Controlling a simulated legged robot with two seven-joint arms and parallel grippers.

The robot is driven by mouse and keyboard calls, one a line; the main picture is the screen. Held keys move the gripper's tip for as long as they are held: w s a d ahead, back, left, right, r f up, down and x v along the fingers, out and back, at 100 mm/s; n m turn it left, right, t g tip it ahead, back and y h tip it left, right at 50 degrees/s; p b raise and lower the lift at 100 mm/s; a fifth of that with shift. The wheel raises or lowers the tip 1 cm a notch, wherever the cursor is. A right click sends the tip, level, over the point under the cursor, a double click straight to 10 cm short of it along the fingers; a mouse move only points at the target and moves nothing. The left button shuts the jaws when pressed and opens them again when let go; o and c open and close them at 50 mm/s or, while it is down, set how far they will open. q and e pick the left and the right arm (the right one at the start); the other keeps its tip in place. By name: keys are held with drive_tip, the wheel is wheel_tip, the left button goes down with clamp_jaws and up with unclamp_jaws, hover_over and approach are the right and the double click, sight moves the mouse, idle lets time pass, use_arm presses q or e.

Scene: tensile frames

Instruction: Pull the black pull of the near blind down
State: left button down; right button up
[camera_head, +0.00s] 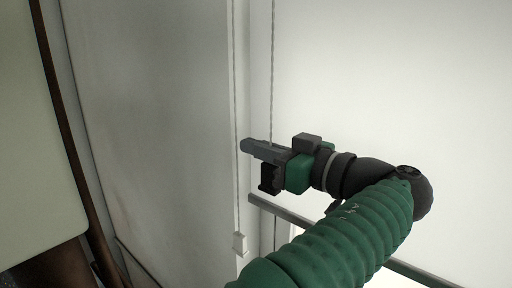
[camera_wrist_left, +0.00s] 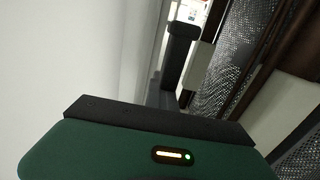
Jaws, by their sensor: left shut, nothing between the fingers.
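My left gripper (camera_head: 250,148) is at the middle of the head view, pointing left, shut and empty. In the wrist view its dark fingers (camera_wrist_left: 176,62) are together. A thin grey cord (camera_head: 272,70) comes down from the top and passes behind or beside the gripper; a thin line continues below it. A blocky black piece (camera_head: 270,178) shows just under the fingers; I cannot tell whether it is the black pull or part of the gripper. A paler cord (camera_head: 235,110) hangs left of the fingertips and ends in a white pull (camera_head: 240,243). My right gripper is out of view.
A pale wall (camera_head: 150,120) stands to the left, and a broad white surface (camera_head: 400,80) lies behind my arm. A grey rail (camera_head: 285,212) runs below the gripper. A dark brown edge (camera_head: 70,140) slants down the far left. Space left of the fingertips looks free, apart from the paler cord.

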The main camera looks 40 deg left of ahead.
use_arm(q)
drive_tip(key=c, duration=1.4)
unclamp_jaws()
drive_tip(key=shift+d, duration=0.4)
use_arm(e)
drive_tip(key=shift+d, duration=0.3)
